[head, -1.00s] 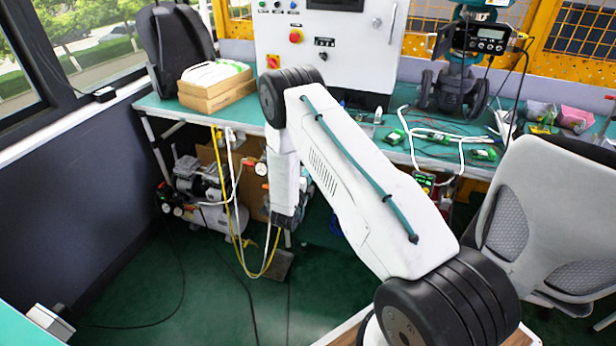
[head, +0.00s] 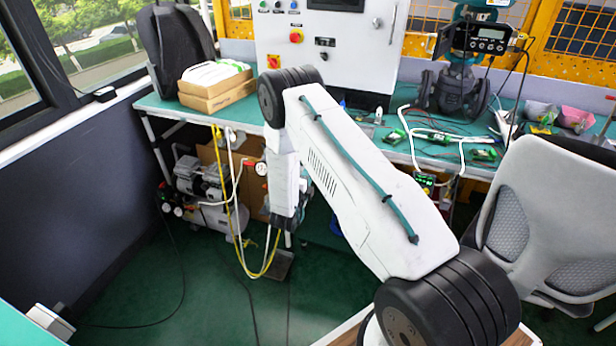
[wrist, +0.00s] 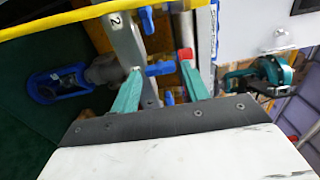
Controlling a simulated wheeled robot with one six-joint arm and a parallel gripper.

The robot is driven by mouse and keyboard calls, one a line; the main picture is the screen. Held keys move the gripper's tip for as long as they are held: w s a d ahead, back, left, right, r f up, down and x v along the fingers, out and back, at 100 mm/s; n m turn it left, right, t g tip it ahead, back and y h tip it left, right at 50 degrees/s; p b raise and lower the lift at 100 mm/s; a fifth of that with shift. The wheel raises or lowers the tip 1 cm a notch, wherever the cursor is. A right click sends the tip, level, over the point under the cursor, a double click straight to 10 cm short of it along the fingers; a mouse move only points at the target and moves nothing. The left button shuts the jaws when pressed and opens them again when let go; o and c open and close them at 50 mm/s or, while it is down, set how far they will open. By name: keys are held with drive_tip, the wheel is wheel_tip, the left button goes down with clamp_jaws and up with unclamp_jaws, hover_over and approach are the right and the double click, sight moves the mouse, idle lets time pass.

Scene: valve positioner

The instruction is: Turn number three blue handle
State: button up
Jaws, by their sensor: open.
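In the wrist view my gripper (wrist: 161,67) is open, with its two teal fingers spread. A blue handle (wrist: 160,69) shows between the fingertips; I cannot tell if either finger touches it. A smaller blue piece (wrist: 168,97) lies deeper between the fingers. No "3" label is readable, so I cannot tell which handle is number three. In the head view my arm hangs below the bench front, and its fingers and the handles are hidden or too small.
A yellow hose (wrist: 62,19) crosses the top left of the wrist view. A red part (wrist: 186,54) is by the right fingertip. In the head view, a compressor (head: 200,185) stands left of my wrist under the green bench (head: 155,103). A chair (head: 545,200) stands right.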

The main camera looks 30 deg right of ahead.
drive_tip(key=v, duration=0.7)
drive_tip(key=shift+a, duration=0.15)
idle(0.9)
clamp_jaws()
idle(1.6)
